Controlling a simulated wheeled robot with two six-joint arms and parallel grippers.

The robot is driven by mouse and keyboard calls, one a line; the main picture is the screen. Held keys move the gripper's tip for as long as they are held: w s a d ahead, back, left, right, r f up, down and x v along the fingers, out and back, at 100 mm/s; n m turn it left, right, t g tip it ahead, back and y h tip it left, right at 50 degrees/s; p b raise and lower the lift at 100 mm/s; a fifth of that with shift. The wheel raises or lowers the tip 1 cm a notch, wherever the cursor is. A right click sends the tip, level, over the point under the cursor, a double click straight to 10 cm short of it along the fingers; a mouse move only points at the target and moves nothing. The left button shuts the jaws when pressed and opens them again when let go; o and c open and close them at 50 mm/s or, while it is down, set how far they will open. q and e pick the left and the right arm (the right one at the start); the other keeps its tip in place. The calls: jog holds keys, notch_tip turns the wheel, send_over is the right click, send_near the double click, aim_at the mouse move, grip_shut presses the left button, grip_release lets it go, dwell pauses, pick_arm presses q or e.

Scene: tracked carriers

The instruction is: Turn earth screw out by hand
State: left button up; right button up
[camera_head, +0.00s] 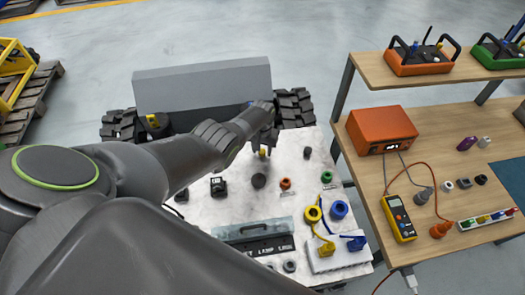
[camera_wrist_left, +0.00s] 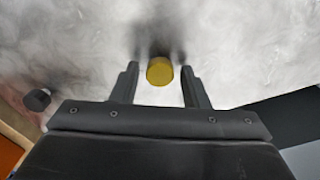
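A small yellow knob, which looks like the earth screw (camera_head: 263,153), stands on the white top of the tracked carrier (camera_head: 215,208). In the left wrist view the yellow knob (camera_wrist_left: 160,71) sits between the two finger ends, with a visible gap on each side. My left gripper (camera_head: 264,143) reaches down over it from the left and is open; it also shows in the left wrist view (camera_wrist_left: 159,76). Part of the knob is hidden by the gripper in the head view. My right gripper is not in view.
Close by on the carrier top are a black knob (camera_head: 307,152), a dark round knob (camera_head: 259,181), an orange fitting (camera_head: 285,184) and a green one (camera_head: 326,177). Yellow and blue rings with cables sit nearer. A wooden bench (camera_head: 450,135) with an orange box (camera_head: 381,130) stands right.

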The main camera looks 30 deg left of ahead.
pick_arm(q)
jog(key=c, duration=0.6)
jog(key=n, duration=0.7)
jog(key=shift+n, duration=1.4)
jog(key=n, duration=0.4)
jog(key=shift+n+p, duration=0.3)
jog(key=shift+n, duration=0.1)
jog(key=n, duration=0.4)
jog(key=shift+n, duration=0.5)
